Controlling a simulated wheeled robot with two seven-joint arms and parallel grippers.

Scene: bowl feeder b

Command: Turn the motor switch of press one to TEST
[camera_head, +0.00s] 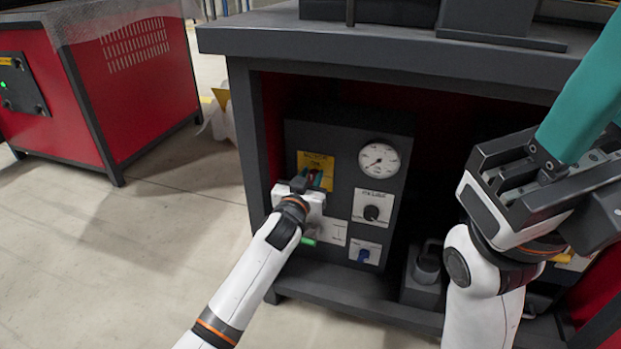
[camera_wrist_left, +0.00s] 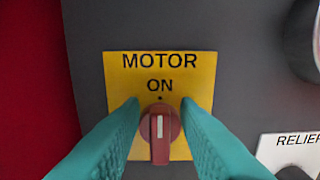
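The motor switch is a red knob (camera_wrist_left: 160,135) on a yellow plate (camera_wrist_left: 122,68) marked MOTOR and ON. Its white mark points straight up at the dot under ON; no TEST marking is visible. In the head view the yellow plate (camera_head: 316,165) is at the upper left of the dark control panel. My left gripper (camera_head: 314,180) is at the switch, its teal fingers on either side of the knob. In the wrist view the fingers (camera_wrist_left: 161,104) stand apart; contact with the knob is unclear. My right gripper (camera_head: 598,140) is open at the right, fingertips out of frame.
The panel (camera_head: 345,135) sits inside a dark bench frame (camera_head: 400,45). A round gauge (camera_head: 379,160), a black relief knob (camera_head: 371,212) and a blue knob (camera_head: 363,255) are close by on the panel.

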